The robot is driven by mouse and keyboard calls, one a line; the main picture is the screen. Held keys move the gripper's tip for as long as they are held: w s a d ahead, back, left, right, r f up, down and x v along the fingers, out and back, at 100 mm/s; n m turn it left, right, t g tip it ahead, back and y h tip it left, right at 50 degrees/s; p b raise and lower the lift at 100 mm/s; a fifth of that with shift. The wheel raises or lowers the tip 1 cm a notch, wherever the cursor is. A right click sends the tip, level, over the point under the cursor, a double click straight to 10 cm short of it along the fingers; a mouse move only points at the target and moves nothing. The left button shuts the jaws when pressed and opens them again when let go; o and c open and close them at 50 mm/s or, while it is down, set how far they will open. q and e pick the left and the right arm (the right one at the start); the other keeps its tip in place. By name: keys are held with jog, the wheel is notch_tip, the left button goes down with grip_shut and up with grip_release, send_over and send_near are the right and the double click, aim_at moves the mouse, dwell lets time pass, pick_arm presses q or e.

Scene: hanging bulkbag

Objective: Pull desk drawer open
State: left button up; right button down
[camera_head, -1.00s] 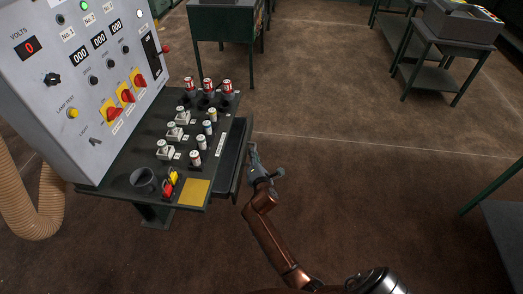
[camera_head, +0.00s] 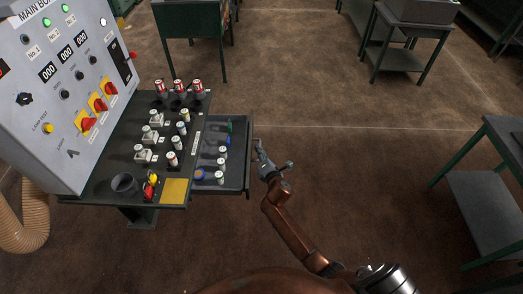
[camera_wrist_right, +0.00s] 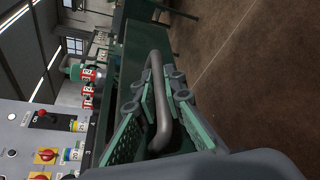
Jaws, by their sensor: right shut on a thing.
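The desk drawer (camera_head: 236,180) is pulled out from the right side of the dark desk (camera_head: 101,187). Several small cylindrical items, a green item and a blue roll show inside it. My right gripper (camera_head: 261,154) is at the drawer's outer front edge. In the right wrist view, its green-padded fingers (camera_wrist_right: 166,100) are shut on the grey bar handle (camera_wrist_right: 158,70), one on each side of it. The handle is too small to make out in the head view. My left gripper is not in view.
A grey control panel (camera_head: 55,115) stands on the desk, with red-capped cans, switches, a dark cup (camera_head: 124,184) and a yellow pad (camera_head: 175,191) before it. A green table (camera_head: 495,190) stands at the right. The brown floor between is clear.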

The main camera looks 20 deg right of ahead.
jog(key=shift+f, duration=0.1)
jog(key=c, duration=2.3)
grip_release()
jog(key=v, duration=1.2)
